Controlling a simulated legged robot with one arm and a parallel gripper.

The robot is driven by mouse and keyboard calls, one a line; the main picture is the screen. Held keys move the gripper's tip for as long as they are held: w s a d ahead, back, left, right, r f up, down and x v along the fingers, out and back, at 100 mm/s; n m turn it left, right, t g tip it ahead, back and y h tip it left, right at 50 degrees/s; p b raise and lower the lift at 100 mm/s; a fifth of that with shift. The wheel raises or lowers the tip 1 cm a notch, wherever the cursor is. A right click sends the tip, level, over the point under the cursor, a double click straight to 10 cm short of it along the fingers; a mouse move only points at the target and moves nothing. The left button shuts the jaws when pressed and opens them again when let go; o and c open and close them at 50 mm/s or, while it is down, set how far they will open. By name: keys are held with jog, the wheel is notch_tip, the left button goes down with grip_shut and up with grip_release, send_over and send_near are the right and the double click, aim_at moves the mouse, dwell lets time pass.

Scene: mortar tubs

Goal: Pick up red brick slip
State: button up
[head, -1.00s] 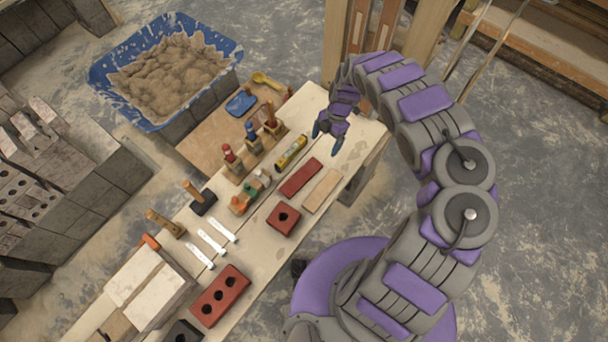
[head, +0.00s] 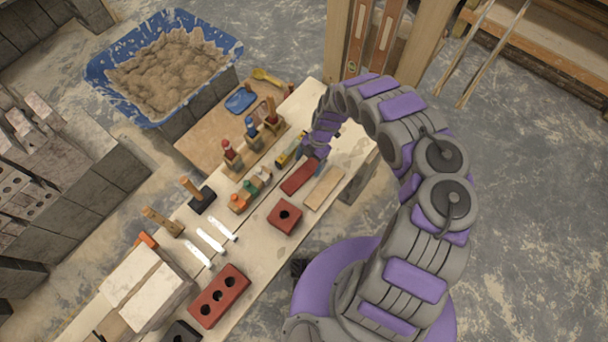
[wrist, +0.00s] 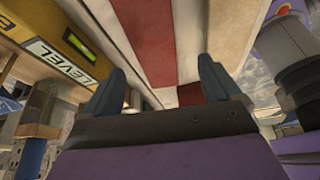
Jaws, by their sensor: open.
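The red brick slip (head: 299,177) lies flat on the wooden plank bench in the head view, its far end partly hidden by my gripper. My gripper (head: 318,163) is over that far end. In the wrist view the red slip (wrist: 145,40) runs away between the two fingers of my open gripper (wrist: 163,85). Nothing is held between the fingers. The gap between fingertips and slip is hard to judge.
A yellow level (head: 289,150) lies left of the slip, and a tan slip (head: 324,187) lies right of it. A red block with a hole (head: 285,216) is just nearer. Several tools stand to the left. A blue mortar tub (head: 101,83) is at the far left.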

aim_at(303, 173)
jog(key=a+f+b, duration=0.1)
jog(key=f, duration=0.1)
jog(key=a+f, duration=0.1)
jog(key=shift+s+f+b, duration=0.15)
jog(key=shift+f+b, duration=0.2)
jog(key=shift+s+d+f, duration=0.15)
jog(key=shift+s+f, duration=0.05)
jog(key=shift+f, duration=0.35)
jog(key=shift+d, duration=0.3)
jog(key=shift+s+a, duration=0.1)
jog(key=shift+a, duration=0.35)
jog(key=c, duration=0.7)
jog(key=shift+d, duration=0.2)
jog(key=c, duration=0.8)
jog(key=shift+o, duration=0.2)
